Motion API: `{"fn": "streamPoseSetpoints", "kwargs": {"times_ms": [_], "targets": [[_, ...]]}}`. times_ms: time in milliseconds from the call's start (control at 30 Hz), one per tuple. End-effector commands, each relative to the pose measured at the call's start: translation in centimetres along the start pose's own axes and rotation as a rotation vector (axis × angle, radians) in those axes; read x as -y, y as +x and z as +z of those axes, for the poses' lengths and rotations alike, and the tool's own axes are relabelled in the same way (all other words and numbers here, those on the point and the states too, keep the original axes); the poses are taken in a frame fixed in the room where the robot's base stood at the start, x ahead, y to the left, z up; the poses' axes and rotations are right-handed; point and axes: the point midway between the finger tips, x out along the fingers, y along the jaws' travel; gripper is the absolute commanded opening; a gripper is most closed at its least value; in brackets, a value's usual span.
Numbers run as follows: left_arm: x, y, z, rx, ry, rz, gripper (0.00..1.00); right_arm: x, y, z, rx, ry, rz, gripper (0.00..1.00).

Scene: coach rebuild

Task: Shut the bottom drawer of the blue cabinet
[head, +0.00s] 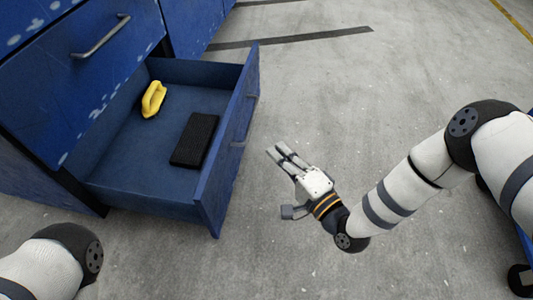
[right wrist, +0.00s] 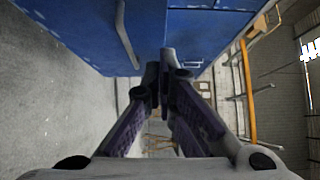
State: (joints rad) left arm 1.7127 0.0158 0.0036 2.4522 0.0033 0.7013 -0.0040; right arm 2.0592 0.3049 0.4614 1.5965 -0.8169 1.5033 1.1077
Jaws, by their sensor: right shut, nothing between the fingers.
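The bottom drawer (head: 211,212) of the blue cabinet (head: 60,95) stands well open in the head view. Its grey handle (head: 246,122) is on the outer face of the front panel. A yellow brush-like thing (head: 153,99) and a flat black block (head: 195,140) lie inside it. My right gripper (head: 277,152) is shut and empty, to the right of the drawer front with a gap of floor showing between them in the picture. In the right wrist view my right gripper (right wrist: 158,75) points toward a blue panel with a handle (right wrist: 125,38). My left gripper is out of view.
A closed upper drawer with a long handle (head: 101,36) is above the open one. Another blue cabinet (head: 195,22) stands beside it. The grey concrete floor (head: 330,100) right of the drawer is clear, with dark painted stripes. The right wrist view shows an orange post (right wrist: 248,90).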

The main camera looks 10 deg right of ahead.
Motion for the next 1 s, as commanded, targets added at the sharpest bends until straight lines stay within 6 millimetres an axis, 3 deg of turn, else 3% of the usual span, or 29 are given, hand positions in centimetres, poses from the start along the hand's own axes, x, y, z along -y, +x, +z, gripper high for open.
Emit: {"fn": "streamPoseSetpoints", "kwargs": {"times_ms": [400,667,1000], "targets": [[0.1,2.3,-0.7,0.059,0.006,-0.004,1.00,-0.5,8.7,0.8,0.004,0.001,0.007,0.00],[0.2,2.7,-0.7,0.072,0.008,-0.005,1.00,-0.3,10.6,2.8,0.002,0.000,0.008,0.00],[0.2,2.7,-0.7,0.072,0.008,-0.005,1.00,-0.2,10.8,3.0,0.002,-0.002,0.007,0.00]]}}
